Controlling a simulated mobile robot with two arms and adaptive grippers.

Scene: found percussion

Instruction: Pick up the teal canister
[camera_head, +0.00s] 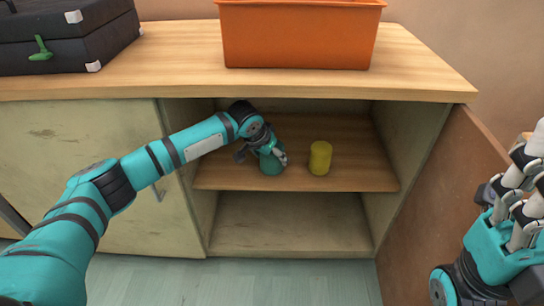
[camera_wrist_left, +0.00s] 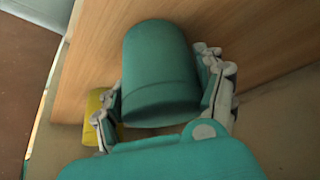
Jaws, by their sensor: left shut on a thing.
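The teal canister (camera_head: 270,165) is on the cabinet's inner shelf, partly hidden by my left gripper (camera_head: 263,156). In the left wrist view the teal canister (camera_wrist_left: 160,70) fills the middle, with a finger of my left gripper (camera_wrist_left: 165,95) on each side of it. The left gripper is shut on it. I cannot tell whether the canister touches the shelf or is slightly raised. My right gripper (camera_head: 525,190) is at the right edge of the head view, away from the shelf; its fingers point up and it looks empty.
A yellow canister (camera_head: 320,158) stands on the shelf (camera_head: 350,180) just right of the teal one; it also shows in the left wrist view (camera_wrist_left: 97,112). The cabinet top (camera_head: 180,60) is close above my left arm. An open door (camera_head: 440,210) bounds the right side. An orange bin (camera_head: 300,35) and black case (camera_head: 60,35) are on top.

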